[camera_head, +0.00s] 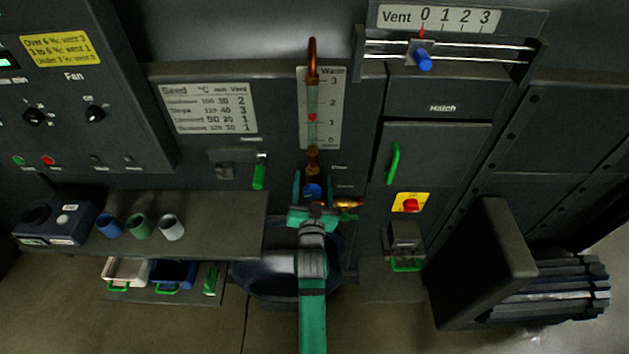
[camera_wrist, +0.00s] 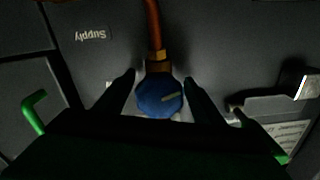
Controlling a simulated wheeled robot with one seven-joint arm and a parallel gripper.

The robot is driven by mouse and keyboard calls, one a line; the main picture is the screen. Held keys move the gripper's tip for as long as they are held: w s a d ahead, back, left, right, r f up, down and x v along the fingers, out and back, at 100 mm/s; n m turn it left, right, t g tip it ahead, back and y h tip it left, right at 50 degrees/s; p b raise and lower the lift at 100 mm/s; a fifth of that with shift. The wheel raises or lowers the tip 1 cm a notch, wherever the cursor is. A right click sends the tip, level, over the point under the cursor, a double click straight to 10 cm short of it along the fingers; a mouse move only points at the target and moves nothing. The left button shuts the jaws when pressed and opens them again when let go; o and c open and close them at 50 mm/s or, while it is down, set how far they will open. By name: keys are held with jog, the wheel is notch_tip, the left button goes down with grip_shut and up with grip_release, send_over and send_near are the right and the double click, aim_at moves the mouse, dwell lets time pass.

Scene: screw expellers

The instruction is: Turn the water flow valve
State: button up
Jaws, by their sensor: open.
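The water flow valve has a round blue knob (camera_head: 313,191) at the foot of the glass flow tube on the front panel. In the wrist view the blue knob (camera_wrist: 159,98) shows a pale line slanting slightly up to the right. My gripper (camera_head: 312,184) is open, with one finger on each side of the knob. In the wrist view the fingers (camera_wrist: 158,78) flank the knob with a dark gap on both sides; no contact shows. The flow tube (camera_head: 312,98) is beside a scale marked 0 to 3, and its red float (camera_head: 312,118) sits near 1.
A brass fitting with a green lever (camera_head: 348,210) is just right of my gripper. A shelf (camera_head: 235,215) with cups is at left. A dark basin (camera_head: 270,281) lies below my arm. A hatch with a green handle (camera_head: 393,164) is at right.

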jog(key=shift+w, duration=0.5)
jog(key=shift+s+d, duration=0.1)
jog(key=shift+d, duration=0.3)
jog(key=shift+a, duration=0.6)
jog(key=c, duration=1.1)
jog(key=shift+s+n, duration=0.1)
jog(key=shift+n, duration=2.1)
jog(key=shift+d, duration=0.1)
jog(key=o, duration=1.1)
jog(key=shift+d, duration=0.1)
